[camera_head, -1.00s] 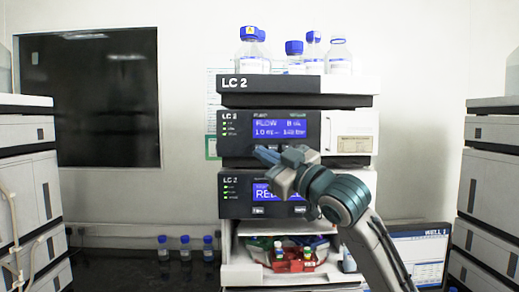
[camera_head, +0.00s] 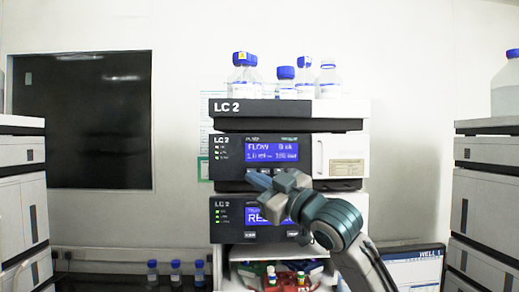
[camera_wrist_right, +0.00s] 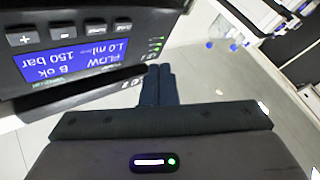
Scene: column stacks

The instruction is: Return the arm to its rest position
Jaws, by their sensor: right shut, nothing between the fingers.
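My right gripper (camera_head: 260,181) is in front of the LC 2 column stack (camera_head: 228,238), at the seam between its two display modules. Its fingers are shut and empty. In the right wrist view the shut blue-grey fingers (camera_wrist_right: 158,85) lie close to the upper module (camera_wrist_right: 90,80), beside its screen and buttons; I cannot tell whether they touch it. The screen (camera_head: 272,152) reads a flow of 1.0 ml and 150 bar. My right arm (camera_head: 335,222) comes in from the lower right and hides part of the lower screen (camera_head: 257,216). My left gripper is out of view.
Blue-capped bottles (camera_head: 285,80) stand on top of the stack. A tray with small vials (camera_head: 285,277) sits in its bottom bay. Other stacks stand at left (camera_head: 22,190) and right (camera_head: 490,190). A monitor (camera_head: 412,270) is at lower right. Small bottles (camera_head: 175,273) stand left on the dark bench.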

